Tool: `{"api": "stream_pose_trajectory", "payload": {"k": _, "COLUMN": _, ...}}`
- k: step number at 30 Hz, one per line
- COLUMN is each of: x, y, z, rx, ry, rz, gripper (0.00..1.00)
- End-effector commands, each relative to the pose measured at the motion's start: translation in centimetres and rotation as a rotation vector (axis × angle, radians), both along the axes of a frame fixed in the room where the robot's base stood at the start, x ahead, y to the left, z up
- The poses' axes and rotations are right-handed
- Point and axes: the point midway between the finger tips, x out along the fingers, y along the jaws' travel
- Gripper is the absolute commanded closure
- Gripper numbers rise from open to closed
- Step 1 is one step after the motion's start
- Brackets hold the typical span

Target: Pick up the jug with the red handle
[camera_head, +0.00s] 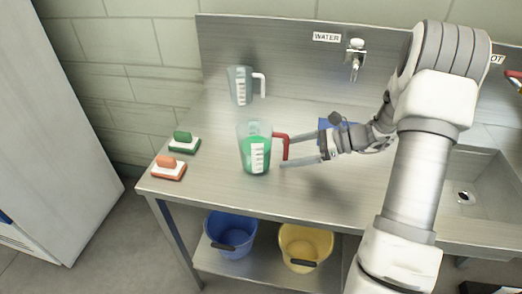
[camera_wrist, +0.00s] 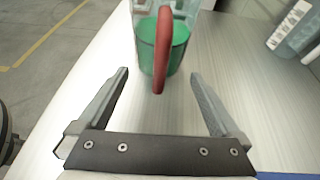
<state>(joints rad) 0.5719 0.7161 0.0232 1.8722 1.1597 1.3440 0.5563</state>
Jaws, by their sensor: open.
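The jug with the red handle (camera_head: 257,150) stands upright on the metal counter, with green contents and a white scale label. Its red handle (camera_head: 280,146) faces my gripper. In the wrist view the red handle (camera_wrist: 163,50) lies ahead between the finger lines, with the green jug body (camera_wrist: 181,40) behind it. My gripper (camera_head: 287,154) is open and empty, its fingertips close to the handle from the right. In the wrist view my gripper (camera_wrist: 159,76) shows both fingers apart, and the handle appears just beyond the tips. I cannot tell whether a finger touches it.
A second jug with a white handle (camera_head: 240,86) stands behind on the counter (camera_head: 215,190). Blue (camera_head: 231,233) and yellow (camera_head: 306,246) buckets stand below.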

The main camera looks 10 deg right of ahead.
Motion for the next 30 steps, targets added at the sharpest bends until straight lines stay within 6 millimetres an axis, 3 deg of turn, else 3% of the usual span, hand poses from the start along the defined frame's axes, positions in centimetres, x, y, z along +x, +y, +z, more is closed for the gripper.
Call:
{"api": "stream_pose_trajectory", "payload": {"k": 8, "x": 0.5, "y": 1.5, "z": -0.7, "rx": 0.000, "ry": 0.000, "rz": 0.001, "gripper": 0.00}}
{"api": "stream_pose_trajectory", "payload": {"k": 18, "x": 1.7, "y": 5.5, "z": -2.3, "rx": -0.001, "ry": 0.000, "rz": 0.001, "gripper": 0.00}}
{"api": "stream_pose_trajectory", "payload": {"k": 24, "x": 1.8, "y": 5.6, "z": -2.3, "rx": -0.001, "ry": 0.000, "rz": -0.001, "gripper": 0.00}}
{"api": "stream_pose_trajectory", "payload": {"k": 26, "x": 1.8, "y": 5.6, "z": -2.3, "rx": -0.001, "ry": 0.000, "rz": -0.001, "gripper": 0.07}}
{"api": "stream_pose_trajectory", "payload": {"k": 30, "x": 1.8, "y": 5.6, "z": -2.3, "rx": -0.001, "ry": 0.000, "rz": -0.001, "gripper": 0.32}}
